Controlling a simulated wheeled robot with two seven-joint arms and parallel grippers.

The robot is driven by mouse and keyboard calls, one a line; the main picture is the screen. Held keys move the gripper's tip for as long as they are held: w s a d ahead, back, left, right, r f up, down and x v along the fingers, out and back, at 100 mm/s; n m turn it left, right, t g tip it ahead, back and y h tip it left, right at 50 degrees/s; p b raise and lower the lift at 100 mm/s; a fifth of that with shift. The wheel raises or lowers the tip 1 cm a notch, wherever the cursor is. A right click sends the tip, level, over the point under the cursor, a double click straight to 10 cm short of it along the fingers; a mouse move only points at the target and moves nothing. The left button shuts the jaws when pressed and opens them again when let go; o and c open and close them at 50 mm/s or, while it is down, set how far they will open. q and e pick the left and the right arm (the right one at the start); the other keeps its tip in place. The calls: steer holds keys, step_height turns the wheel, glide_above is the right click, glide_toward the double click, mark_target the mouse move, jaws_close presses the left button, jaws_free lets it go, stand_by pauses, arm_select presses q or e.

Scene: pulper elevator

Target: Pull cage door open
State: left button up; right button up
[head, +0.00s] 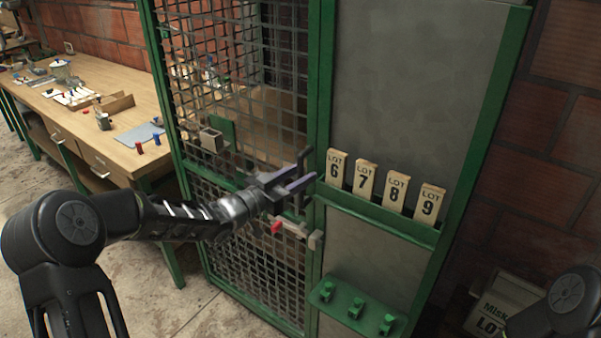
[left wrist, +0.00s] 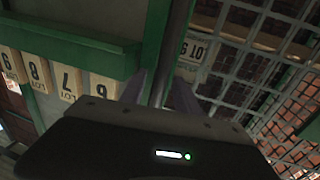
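The cage door (head: 240,90) is a green-framed mesh panel that stands closed or nearly so against the green post. A dark upright handle (head: 304,158) is at its right edge. My left gripper (head: 302,183) is at this handle, its fingers apart. In the left wrist view the two fingertips (left wrist: 158,90) are spread, and a grey upright bar (left wrist: 168,55) shows between them. I cannot tell whether they touch it. A red piece (head: 276,227) and a grey block (head: 316,239) sit below the gripper. My right gripper is out of view; only part of that arm shows at lower right.
Lot cards 6 to 9 (head: 381,185) stand in a green holder right of the door. A green hook shelf (head: 352,309) juts out below. A wooden workbench (head: 100,120) stands left. The floor (head: 160,300) before the door shows clear at left.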

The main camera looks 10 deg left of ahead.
arm_select(q)
steer(key=shift+w+d, duration=0.1)
steer(key=shift+w, duration=0.05)
steer(key=shift+c, duration=0.4)
jaws_close()
stand_by(1.0)
